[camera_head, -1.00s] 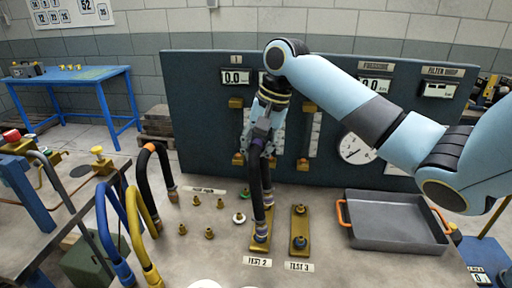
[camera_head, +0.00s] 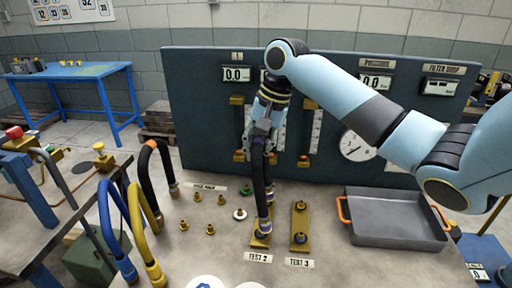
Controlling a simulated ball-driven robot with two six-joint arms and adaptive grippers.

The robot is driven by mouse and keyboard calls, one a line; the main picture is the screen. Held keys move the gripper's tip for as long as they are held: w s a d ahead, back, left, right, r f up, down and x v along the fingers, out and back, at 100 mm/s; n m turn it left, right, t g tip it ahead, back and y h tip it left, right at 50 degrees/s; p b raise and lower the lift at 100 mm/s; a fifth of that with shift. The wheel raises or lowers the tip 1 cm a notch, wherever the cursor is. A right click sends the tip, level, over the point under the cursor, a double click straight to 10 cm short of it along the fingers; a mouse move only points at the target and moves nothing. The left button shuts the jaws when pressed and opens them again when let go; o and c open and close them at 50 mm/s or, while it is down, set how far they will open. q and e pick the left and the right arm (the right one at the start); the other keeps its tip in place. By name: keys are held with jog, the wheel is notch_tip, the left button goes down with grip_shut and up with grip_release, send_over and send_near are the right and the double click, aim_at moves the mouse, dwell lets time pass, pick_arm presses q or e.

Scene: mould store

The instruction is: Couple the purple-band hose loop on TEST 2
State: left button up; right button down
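The purple-band hose loop (camera_head: 261,182) is a dark hose that stands upright over the brass plate marked TEST 2 (camera_head: 259,241). Its lower ends are at the plate's fittings; I cannot tell whether they are fully seated. My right gripper (camera_head: 262,140) reaches down from above and is shut on the top of the loop, beside the purple band. The fingertips are partly hidden by the hose. My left gripper is not in view.
The TEST 3 plate (camera_head: 300,226) stands just right with bare fittings. A grey tray (camera_head: 395,238) with orange handles is further right. Blue (camera_head: 115,230), yellow (camera_head: 142,235) and orange-banded black (camera_head: 146,175) loops stand left. Small brass fittings (camera_head: 197,197) lie between. A gauge panel (camera_head: 205,120) rises behind.

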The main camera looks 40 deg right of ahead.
jog(key=shift+d+f, duration=0.1)
jog(key=shift+f, duration=0.2)
jog(key=shift+f+p, duration=0.35)
jog(key=shift+f, duration=0.05)
dwell(0.6)
jog(key=shift+f+p, duration=0.75)
jog(key=shift+p, duration=0.7)
dwell(3.0)
jog(key=shift+p, duration=0.55)
dwell(0.4)
jog(key=c, duration=2)
grip_release()
jog(key=shift+f, duration=0.1)
jog(key=o, duration=0.6)
